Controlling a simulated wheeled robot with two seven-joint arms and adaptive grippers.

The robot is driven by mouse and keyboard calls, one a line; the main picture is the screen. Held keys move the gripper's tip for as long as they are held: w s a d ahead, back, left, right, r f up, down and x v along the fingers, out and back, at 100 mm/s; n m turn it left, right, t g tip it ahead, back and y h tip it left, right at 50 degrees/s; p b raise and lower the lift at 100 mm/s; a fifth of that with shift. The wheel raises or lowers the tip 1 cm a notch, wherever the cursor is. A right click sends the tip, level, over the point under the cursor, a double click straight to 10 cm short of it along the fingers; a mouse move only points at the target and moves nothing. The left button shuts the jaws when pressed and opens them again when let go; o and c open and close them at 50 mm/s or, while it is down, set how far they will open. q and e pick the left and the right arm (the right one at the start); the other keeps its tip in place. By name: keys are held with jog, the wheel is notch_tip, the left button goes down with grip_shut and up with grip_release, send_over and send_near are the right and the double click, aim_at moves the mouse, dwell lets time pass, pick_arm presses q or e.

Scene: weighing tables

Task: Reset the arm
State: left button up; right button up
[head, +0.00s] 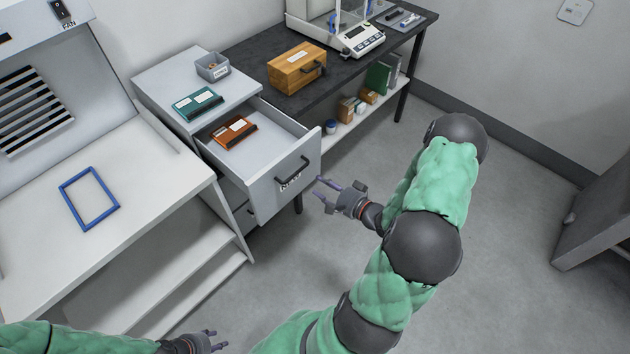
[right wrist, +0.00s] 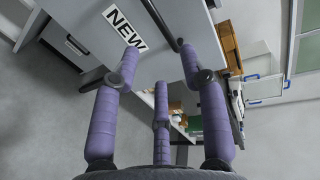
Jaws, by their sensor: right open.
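My right gripper (head: 331,195) is open and empty, just in front of the pulled-out drawer and to the right of its dark handle (head: 294,175). In the right wrist view my right gripper's purple fingers (right wrist: 155,85) are spread apart, with the drawer front (right wrist: 85,25) and its "NEW" label (right wrist: 124,28) beyond them. No contact with the handle can be made out. My left gripper (head: 218,340) is at the bottom left, low over the floor, with its fingers apart and nothing seen between them.
The open drawer (head: 258,165) holds an orange box (head: 234,131). A teal box (head: 197,104) and grey bin (head: 212,66) stand on the cabinet. A wooden box (head: 296,67) and a balance (head: 350,35) are on the dark table. A blue frame (head: 89,198) lies left.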

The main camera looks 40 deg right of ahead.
jog(key=shift+s+r, duration=0.1)
jog(key=shift+s, duration=0.3)
dwell(0.3)
jog(key=w+a+f+n+g+y, duration=0.1)
jog(key=w+a+f+n+g, duration=0.2)
jog(key=a+f, duration=0.4)
jog(key=w+a+f+n+g+y, duration=0.1)
jog(key=w+a+f+n+g, duration=0.1)
jog(key=a+f+n+g, duration=0.5)
jog(key=s+a+f+n+g, duration=0.2)
jog(key=s+a, duration=0.4)
jog(key=a, duration=0.3)
jog(key=s+a+f+n+g+y, duration=0.1)
jog(key=s+a+f+n+g, duration=0.1)
jog(key=s+a, duration=0.5)
jog(key=shift+a+f+n+g, duration=0.15)
jog(key=shift+a+n+g, duration=0.15)
jog(key=shift+a+g, duration=0.45)
